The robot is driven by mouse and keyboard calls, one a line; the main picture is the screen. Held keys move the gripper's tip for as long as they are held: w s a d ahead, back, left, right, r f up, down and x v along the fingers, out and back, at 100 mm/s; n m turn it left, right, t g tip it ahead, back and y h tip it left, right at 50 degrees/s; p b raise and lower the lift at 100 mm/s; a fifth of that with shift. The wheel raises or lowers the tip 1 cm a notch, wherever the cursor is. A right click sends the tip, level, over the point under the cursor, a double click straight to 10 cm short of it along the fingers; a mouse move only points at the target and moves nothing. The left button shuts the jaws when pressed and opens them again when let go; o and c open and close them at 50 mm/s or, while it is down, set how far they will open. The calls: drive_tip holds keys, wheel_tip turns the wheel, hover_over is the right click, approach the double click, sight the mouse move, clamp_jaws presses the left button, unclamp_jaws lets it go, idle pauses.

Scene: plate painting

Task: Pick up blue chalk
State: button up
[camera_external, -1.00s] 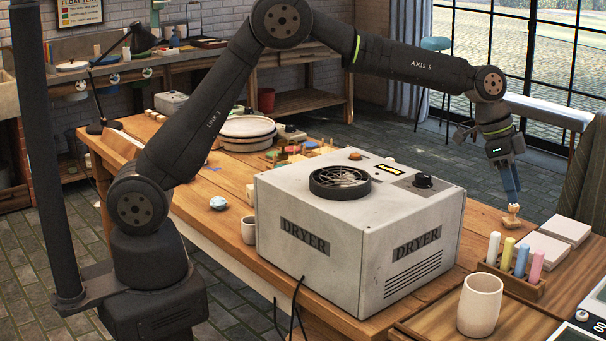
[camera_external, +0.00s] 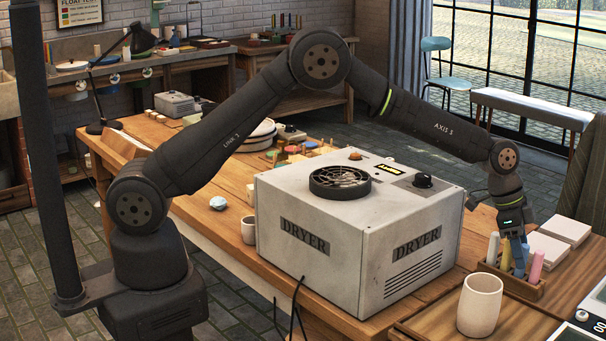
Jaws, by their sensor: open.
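The blue chalk (camera_external: 521,262) stands in a small wooden holder (camera_external: 541,293) on the right of the table, between the yellow and pink chalks, and is partly hidden by my gripper. My gripper (camera_external: 519,265) points down over the holder, with its fingers at the blue chalk. The fingers are open. The picture is too small to tell whether they touch the chalk.
White chalk (camera_external: 493,248), yellow chalk (camera_external: 506,254) and pink chalk (camera_external: 537,267) stand close by in the holder. A cream cup (camera_external: 479,305) is in front, white blocks (camera_external: 566,229) behind. The large grey dryer (camera_external: 330,230) stands left.

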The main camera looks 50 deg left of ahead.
drive_tip(key=shift+x, duration=0.85)
drive_tip(key=shift+d, duration=0.1)
clamp_jaws()
drive_tip(key=shift+r, duration=0.2)
